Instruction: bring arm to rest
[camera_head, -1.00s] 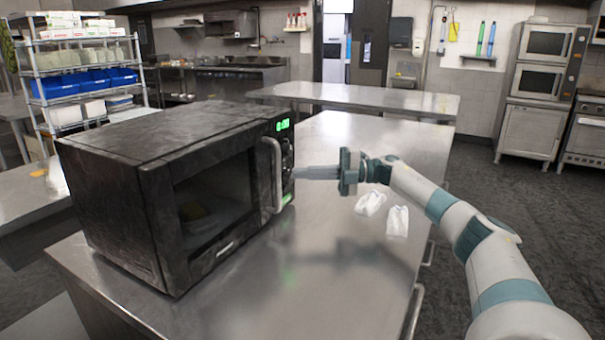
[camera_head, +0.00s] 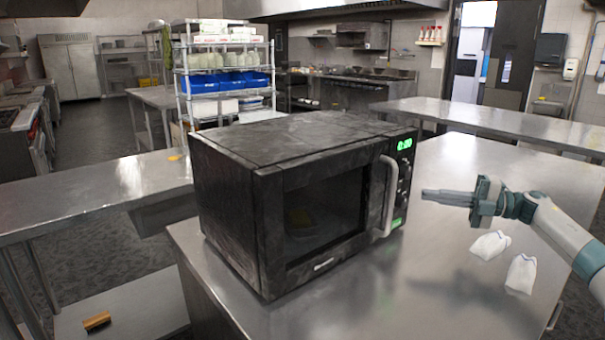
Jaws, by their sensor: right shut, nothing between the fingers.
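My right arm comes in from the right edge. Its gripper (camera_head: 428,194) is shut and empty, held above the steel table and pointing left toward the microwave's control side, with a gap between them. The black microwave (camera_head: 290,150) stands on the table with its door shut, its handle at the right of the door and its green display lit. A yellowish item shows dimly through its window. My left gripper is not in view.
Two white cloth-like items (camera_head: 521,273) lie on the steel table (camera_head: 450,290) below my right arm. Another steel table (camera_head: 90,197) is at the left, with a brown item (camera_head: 97,321) on its lower shelf. A wire shelf rack (camera_head: 181,95) stands behind. Aisle floor (camera_head: 95,130) is free at the back left.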

